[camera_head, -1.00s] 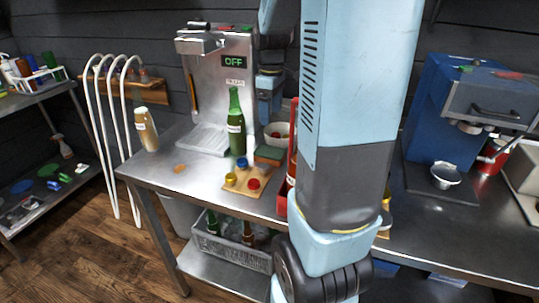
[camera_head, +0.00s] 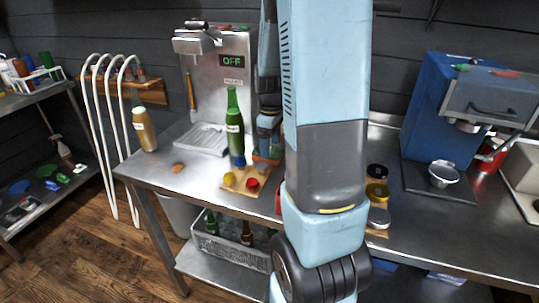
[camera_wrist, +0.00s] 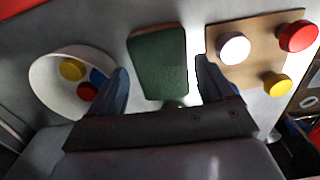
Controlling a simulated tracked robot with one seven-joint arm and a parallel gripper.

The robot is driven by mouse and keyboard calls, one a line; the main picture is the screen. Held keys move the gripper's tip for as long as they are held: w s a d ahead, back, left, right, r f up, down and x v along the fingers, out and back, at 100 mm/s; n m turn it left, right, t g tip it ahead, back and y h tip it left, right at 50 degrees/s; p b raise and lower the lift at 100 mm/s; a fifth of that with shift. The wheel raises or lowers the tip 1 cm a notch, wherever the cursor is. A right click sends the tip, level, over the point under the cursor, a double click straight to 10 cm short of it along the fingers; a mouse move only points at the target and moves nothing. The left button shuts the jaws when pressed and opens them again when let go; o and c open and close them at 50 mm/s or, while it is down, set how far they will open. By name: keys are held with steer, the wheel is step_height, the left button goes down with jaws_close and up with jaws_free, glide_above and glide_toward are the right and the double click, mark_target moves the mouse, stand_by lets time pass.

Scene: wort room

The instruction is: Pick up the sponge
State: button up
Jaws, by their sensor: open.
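The sponge (camera_wrist: 158,62) is a green block with a thin tan edge, lying flat on the metal table in the wrist view. In the head view it is mostly hidden by my arm and gripper. My gripper (camera_wrist: 161,66) is open, with one blue finger on either side of the sponge in the wrist picture. The sponge shows in the gap, not clasped. I cannot tell how far the fingertips are above the table.
A white bowl (camera_wrist: 41,83) with coloured caps is beside the left finger. A wooden board (camera_wrist: 250,58) with white, red and yellow caps is beside the right finger. A green bottle (camera_head: 235,125) stands near the gripper. A tan bottle (camera_head: 145,130) stands at the table's left end.

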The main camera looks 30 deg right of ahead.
steer(key=shift+f, duration=1.2)
steer(key=shift+c, duration=0.3)
steer(key=c, duration=0.7)
